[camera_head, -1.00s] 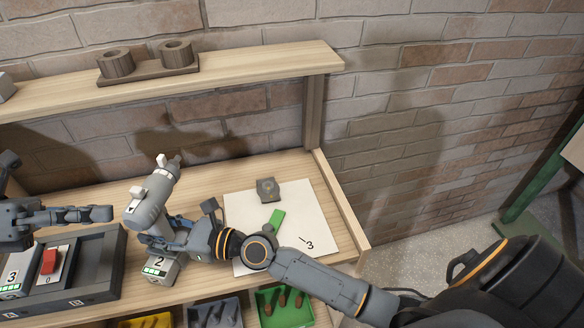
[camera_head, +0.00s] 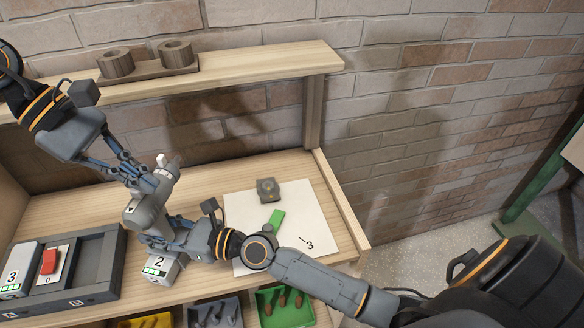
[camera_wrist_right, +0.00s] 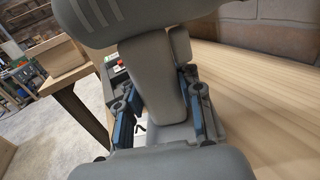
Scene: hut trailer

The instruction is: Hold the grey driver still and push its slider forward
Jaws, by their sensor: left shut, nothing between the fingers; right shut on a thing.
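The grey driver (camera_head: 146,212) stands tilted on the workbench, its nose pointing up and to the back right. Its foot is a block marked 2 (camera_head: 160,265) with green lights. My right gripper (camera_head: 172,235) is shut around the driver's handle; in the right wrist view the grey handle (camera_wrist_right: 152,75) sits between the blue-padded fingers. My left gripper (camera_head: 146,184) is shut and empty, its fingertips at the upper side of the driver's body. They cover the place of the white slider, so I cannot tell whether they touch it. A white piece (camera_head: 161,160) shows near the nose.
A dark grey tray (camera_head: 97,262) at the left holds a block marked 3 (camera_head: 14,278) and a red switch (camera_head: 49,262). A white sheet (camera_head: 300,215) carries a grey block (camera_head: 268,190) and a green piece (camera_head: 277,219). A shelf (camera_head: 250,66) runs above; bins sit below.

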